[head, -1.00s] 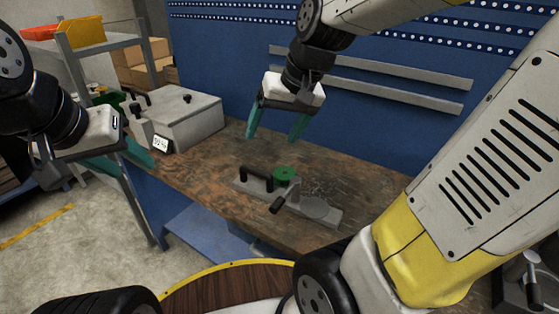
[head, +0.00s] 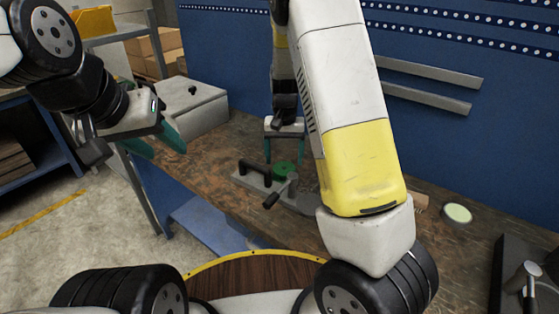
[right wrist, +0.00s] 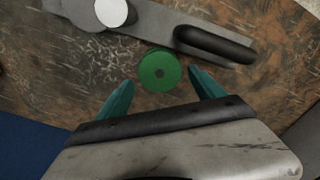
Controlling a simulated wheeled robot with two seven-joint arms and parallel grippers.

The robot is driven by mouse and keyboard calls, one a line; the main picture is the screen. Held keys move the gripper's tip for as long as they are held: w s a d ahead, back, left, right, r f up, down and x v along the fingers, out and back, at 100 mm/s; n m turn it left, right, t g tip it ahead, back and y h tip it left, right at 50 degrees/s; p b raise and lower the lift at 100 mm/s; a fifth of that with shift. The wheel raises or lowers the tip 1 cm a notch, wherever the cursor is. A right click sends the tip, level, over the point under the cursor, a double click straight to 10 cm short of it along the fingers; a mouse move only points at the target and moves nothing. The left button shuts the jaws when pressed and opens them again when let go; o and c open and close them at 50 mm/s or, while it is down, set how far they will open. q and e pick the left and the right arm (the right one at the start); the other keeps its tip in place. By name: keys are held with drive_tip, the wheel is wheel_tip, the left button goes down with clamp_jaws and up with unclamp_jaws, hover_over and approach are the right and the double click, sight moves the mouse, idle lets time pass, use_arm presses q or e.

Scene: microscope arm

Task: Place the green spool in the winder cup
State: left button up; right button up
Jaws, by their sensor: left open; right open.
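The green spool (head: 283,168) lies flat on the bench, just behind the winder's grey base (head: 250,181). In the right wrist view the spool (right wrist: 150,80) shows its round top and centre hole, beside the base and apart from it. The winder has a black handle (head: 255,172) and a crank (head: 274,198). A round grey part at its right end, possibly the cup, is partly hidden by my right arm. My right gripper (head: 284,153) is open above the spool, which shows between and beyond its teal fingers. My left gripper (head: 163,145) is open and empty at the left, away from the winder.
A grey box (head: 195,105) stands at the bench's left end. A pale green-topped disc (head: 457,213) lies at the right, near a dark stand (head: 525,280). The blue wall with grey rails (head: 430,72) bounds the back. My right arm covers the bench middle.

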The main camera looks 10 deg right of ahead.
sight(284, 168)
wheel_tip(284, 168, down, 6)
drive_tip(key=shift+r, duration=0.1)
drive_tip(key=c, duration=1.3)
